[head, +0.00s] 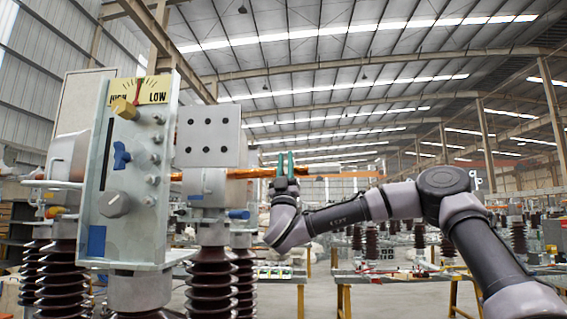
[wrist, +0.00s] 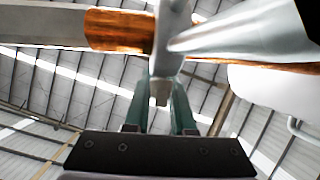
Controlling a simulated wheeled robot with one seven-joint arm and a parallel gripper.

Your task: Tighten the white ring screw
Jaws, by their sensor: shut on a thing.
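The white ring screw (wrist: 168,45) shows in the wrist view as a pale grey-white piece on the copper-coloured rod (wrist: 118,30). Its narrow lower end sits between the two green fingers of my gripper (wrist: 160,98), which are shut on it. In the head view my gripper (head: 285,163) points up at the rod, right of the panel box. There the fingers hide most of the screw, and its thread cannot be seen.
A metal panel box (head: 135,175) with a yellow HIGH/LOW dial, knobs and a blue handle stands at the left. A plate with holes (head: 208,136) is behind it. Brown ribbed insulators (head: 212,285) stand below. Tables (head: 400,276) are at the back right.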

